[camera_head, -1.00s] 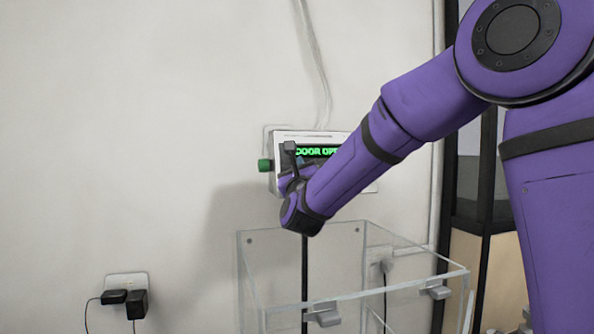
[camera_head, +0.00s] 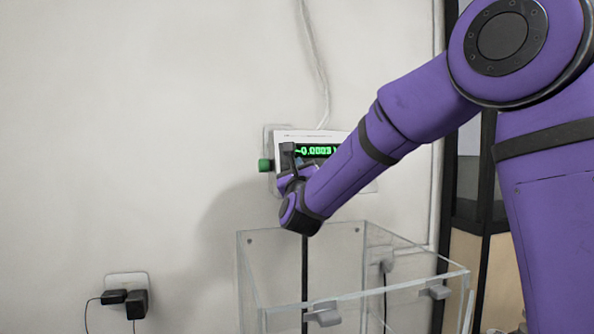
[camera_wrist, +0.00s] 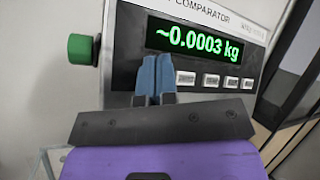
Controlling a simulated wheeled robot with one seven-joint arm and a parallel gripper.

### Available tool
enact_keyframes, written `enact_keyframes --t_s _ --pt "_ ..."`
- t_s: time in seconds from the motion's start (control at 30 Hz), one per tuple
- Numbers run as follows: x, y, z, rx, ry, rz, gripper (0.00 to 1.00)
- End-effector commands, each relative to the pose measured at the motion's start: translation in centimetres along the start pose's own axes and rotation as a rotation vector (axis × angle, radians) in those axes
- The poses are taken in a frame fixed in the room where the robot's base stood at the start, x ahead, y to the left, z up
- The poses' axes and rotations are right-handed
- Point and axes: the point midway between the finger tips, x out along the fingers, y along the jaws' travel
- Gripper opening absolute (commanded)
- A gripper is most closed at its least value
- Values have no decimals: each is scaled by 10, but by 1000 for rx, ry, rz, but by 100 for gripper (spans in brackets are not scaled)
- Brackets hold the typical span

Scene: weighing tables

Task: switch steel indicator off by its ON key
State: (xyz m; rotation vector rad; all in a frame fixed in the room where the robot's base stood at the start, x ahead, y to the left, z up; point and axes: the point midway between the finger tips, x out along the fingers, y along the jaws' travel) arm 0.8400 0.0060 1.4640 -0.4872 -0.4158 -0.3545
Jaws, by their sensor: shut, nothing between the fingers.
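The steel indicator (camera_head: 308,135) is a pale box on the wall with a dark front panel; it also shows in the wrist view (camera_wrist: 190,13). Its green display (camera_wrist: 198,40) is lit and reads ~0.0003 kg. A row of pale keys (camera_wrist: 211,80) lies below the display; their labels are too small to read. My gripper (camera_wrist: 155,62) is shut and empty, its blue fingertips at the panel just left of the visible keys. They cover that spot, so any key there is hidden. I cannot tell whether the tips touch. In the head view my forearm covers the indicator's lower right.
A green knob (camera_wrist: 82,48) sticks out of the indicator's left side. A clear open-topped box (camera_head: 250,275) with grey handles stands below my gripper. A wall socket (camera_head: 126,280) with black plugs is at the lower left. The wall left of the indicator is clear.

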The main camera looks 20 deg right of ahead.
Motion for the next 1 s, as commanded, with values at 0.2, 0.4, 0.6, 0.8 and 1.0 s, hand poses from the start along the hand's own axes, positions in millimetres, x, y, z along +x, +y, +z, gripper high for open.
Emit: enact_keyframes --t_s 0.2,0.4,0.6,0.8,1.0 --pt "0 0 0 0 0 0 0" --pt "2 1 -1 0 0 0 0" --pt "3 2 -2 0 0 0 0" --pt "4 3 -3 0 0 0 0" --pt "5 4 -4 0 0 0 0"
